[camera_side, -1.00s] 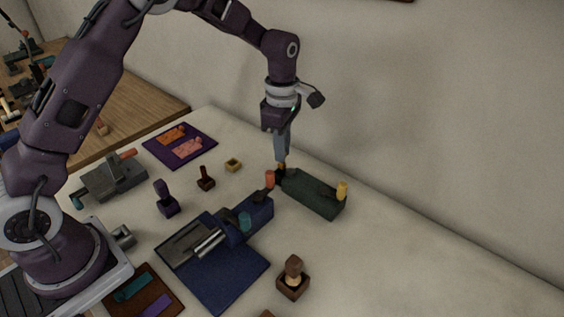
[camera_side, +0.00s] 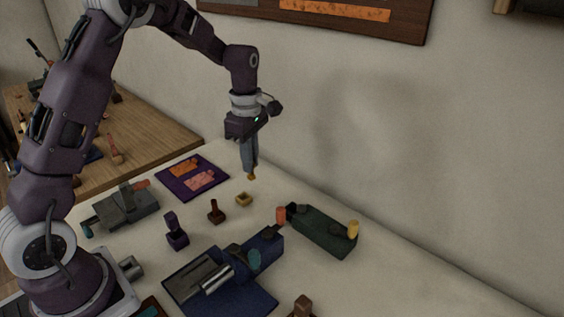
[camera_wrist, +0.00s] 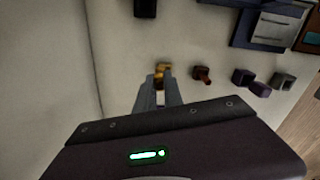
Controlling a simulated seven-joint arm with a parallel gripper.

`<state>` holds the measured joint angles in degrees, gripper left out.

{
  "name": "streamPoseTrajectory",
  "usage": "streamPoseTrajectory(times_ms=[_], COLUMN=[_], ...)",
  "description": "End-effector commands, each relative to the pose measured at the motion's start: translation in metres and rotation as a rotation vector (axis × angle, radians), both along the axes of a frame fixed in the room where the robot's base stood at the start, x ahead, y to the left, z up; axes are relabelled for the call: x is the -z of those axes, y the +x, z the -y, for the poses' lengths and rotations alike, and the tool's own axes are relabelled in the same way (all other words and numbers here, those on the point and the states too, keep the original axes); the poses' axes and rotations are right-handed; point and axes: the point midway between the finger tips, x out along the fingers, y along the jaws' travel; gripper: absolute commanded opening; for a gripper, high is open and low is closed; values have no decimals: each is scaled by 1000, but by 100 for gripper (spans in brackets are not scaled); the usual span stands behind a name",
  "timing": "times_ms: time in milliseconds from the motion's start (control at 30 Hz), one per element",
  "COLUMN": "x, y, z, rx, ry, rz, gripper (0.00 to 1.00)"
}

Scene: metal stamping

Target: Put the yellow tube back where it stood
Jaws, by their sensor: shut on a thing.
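My gripper (camera_side: 251,172) is shut on a small yellow-amber piece (camera_side: 252,177), which looks like the yellow tube. Its lower end shows below the fingertips; the rest is hidden between the fingers. The gripper is above the table, behind a small yellowish square holder (camera_side: 243,199) that looks empty. In the wrist view, yellow shows at the fingertips (camera_wrist: 162,80), where piece and holder are hard to tell apart. Another yellow cylinder (camera_side: 352,230) stands at the near end of a dark green block (camera_side: 325,236).
A brown stamp (camera_side: 216,212) and a purple stamp (camera_side: 176,232) stand left of the holder. An orange-red cylinder (camera_side: 281,215) rises beside the blue press (camera_side: 258,258). A purple mat (camera_side: 172,182) with orange pieces lies at the back left. The wall is close behind.

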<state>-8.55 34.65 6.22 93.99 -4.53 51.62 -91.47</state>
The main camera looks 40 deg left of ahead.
Motion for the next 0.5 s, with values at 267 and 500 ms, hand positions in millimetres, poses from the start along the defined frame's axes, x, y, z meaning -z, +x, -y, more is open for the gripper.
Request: streamPoseTrajectory(times_ms=[267,500], x=[5,9], y=[-14,-14], z=[-24,-23], rx=[0,1], ry=[0,0], rz=[1,-1], gripper=[0,0])
